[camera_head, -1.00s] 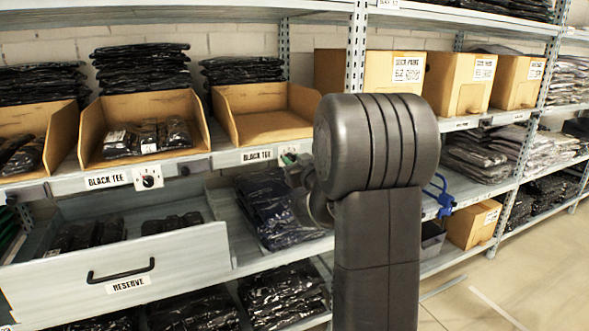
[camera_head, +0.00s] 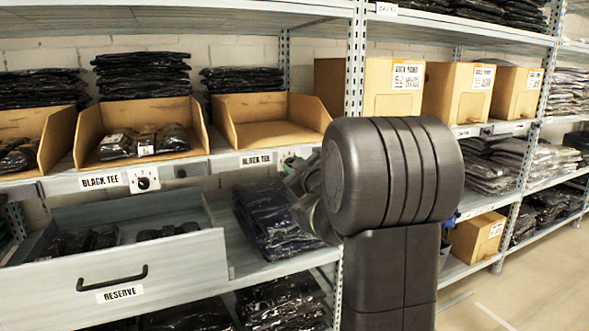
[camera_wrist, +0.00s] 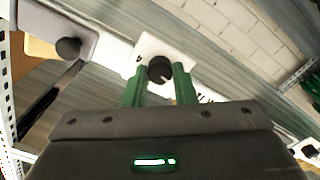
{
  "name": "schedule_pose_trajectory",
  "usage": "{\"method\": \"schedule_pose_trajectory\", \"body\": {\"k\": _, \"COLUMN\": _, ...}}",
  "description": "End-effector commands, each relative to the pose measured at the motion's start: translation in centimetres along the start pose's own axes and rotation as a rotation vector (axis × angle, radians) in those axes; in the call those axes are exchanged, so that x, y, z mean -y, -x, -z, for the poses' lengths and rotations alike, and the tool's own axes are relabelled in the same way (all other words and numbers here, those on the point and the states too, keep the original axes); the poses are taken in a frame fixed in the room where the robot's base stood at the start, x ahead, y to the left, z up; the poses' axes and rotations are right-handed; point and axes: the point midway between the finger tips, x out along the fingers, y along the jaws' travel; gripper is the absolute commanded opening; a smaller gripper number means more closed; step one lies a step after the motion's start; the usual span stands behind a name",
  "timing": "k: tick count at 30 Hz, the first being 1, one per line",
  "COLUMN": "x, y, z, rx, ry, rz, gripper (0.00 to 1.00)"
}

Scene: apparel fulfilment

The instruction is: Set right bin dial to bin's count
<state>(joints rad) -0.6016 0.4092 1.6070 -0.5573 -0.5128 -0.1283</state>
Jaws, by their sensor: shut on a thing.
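The right bin (camera_head: 232,133) is an open cardboard bin above a "BLACK TEE" label; I see no garments in it. Its dial is a white plate with a dark round knob, and in the wrist view the knob (camera_wrist: 160,69) sits between the green fingers of my gripper (camera_wrist: 160,82). The fingers are shut on the knob. In the head view the dial plate (camera_head: 287,158) shows only partly, behind my wrist and arm. The left bin (camera_head: 90,128) holds several black bagged garments, and its own dial (camera_head: 144,180) is on the shelf edge below.
An open grey drawer (camera_head: 160,268) marked "RESERVE" juts out at lower left with black packs inside. Folded dark bags (camera_head: 272,215) lie on the shelf below the right bin. Closed cardboard boxes (camera_head: 455,90) stand at right. Clear floor (camera_head: 520,290) shows at lower right.

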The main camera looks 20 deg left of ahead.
Motion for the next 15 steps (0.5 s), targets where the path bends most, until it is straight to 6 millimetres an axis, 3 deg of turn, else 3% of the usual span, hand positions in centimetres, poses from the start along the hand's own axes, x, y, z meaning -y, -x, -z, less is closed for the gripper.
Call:
{"method": "schedule_pose_trajectory", "body": {"k": 8, "x": 0.05, "y": 0.02, "z": -0.06, "rx": 0.002, "ry": 0.001, "rz": 0.001, "gripper": 0.01}}
{"method": "schedule_pose_trajectory", "body": {"k": 9, "x": 0.05, "y": 0.02, "z": -0.06, "rx": 0.002, "ry": 0.001, "rz": 0.001, "gripper": 0.26}}
{"method": "schedule_pose_trajectory", "body": {"k": 12, "x": 0.04, "y": 0.01, "z": -0.04, "rx": 0.001, "ry": 0.001, "rz": 0.001, "gripper": 0.46}}
{"method": "schedule_pose_trajectory", "body": {"k": 15, "x": 0.03, "y": 0.01, "z": -0.03, "rx": 0.001, "ry": 0.001, "rz": 0.001, "gripper": 0.46}}
